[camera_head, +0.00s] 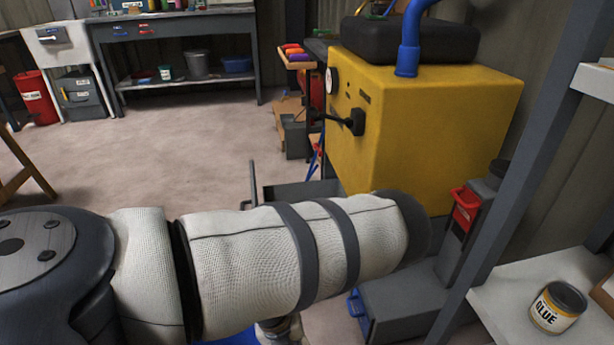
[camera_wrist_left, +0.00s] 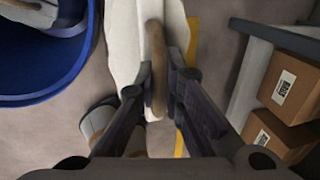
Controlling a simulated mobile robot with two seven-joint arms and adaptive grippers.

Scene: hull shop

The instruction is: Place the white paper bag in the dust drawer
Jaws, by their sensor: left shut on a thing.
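In the left wrist view my left gripper (camera_wrist_left: 160,100) is shut on the brown handle (camera_wrist_left: 156,62) of the white paper bag (camera_wrist_left: 127,40). The bag hangs beyond the fingers, partly hidden by them. In the head view a white padded arm of mine crosses the foreground and hides the gripper and the bag. Beyond it, a grey open drawer (camera_head: 292,190), which looks like the dust drawer, stands out below the yellow machine (camera_head: 430,120). Its near part is hidden behind the arm. My right gripper is not in view.
A grey shelf post (camera_head: 505,190) and a white shelf with a glue tin (camera_head: 557,306) stand at the right. A grey unit with a red latch (camera_head: 465,205) is beside the machine. The wrist view shows a blue tub (camera_wrist_left: 40,70) and cardboard boxes (camera_wrist_left: 288,85). Floor is clear at left.

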